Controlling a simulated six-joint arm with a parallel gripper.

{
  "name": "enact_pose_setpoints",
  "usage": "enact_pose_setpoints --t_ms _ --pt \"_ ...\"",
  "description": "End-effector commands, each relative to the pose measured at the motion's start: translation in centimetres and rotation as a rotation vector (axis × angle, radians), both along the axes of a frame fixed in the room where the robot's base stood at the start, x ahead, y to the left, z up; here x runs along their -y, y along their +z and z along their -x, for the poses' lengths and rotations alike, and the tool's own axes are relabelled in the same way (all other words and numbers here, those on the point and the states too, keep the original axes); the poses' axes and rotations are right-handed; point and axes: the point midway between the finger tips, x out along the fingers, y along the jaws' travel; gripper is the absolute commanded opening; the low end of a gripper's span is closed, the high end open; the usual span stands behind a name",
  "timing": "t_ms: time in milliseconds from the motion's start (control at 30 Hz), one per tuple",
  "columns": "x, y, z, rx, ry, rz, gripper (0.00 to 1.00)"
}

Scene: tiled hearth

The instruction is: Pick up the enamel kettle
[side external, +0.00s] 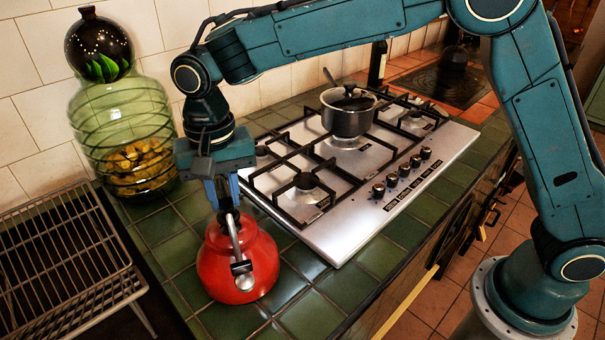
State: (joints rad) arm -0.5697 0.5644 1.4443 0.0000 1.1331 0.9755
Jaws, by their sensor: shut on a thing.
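The red enamel kettle (216,271) is at the front left of the green tiled counter, in front of the hob's left corner. It looks upright, with a metal handle over its top. My gripper (231,211) points down right above the kettle and is shut on it at the top, around the handle area. The fingertips are partly hidden by the handle and the kettle's dark top. The kettle's base appears to be on or very close to the tiles; I cannot tell if there is a gap.
A steel gas hob (345,215) with black grates lies to the right, carrying a metal saucepan (347,120). A green glass jar (112,130) stands behind left by the wall. A wire rack (62,265) is at left. The counter's front edge is close.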

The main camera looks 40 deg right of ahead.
Motion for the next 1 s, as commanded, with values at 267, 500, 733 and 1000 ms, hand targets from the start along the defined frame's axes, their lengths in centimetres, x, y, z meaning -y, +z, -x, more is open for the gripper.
enact_pose_setpoints --t_ms 267,500,733,1000 --pt "0.0 0.0 0.0 0.001 0.000 -0.001 0.00" --pt "-0.1 0.3 -0.1 0.006 0.000 -0.003 0.00" --pt "-0.1 0.5 -0.1 0.005 0.000 -0.003 0.00" --pt "-0.1 2.3 -0.1 0.008 0.000 -0.005 0.00"
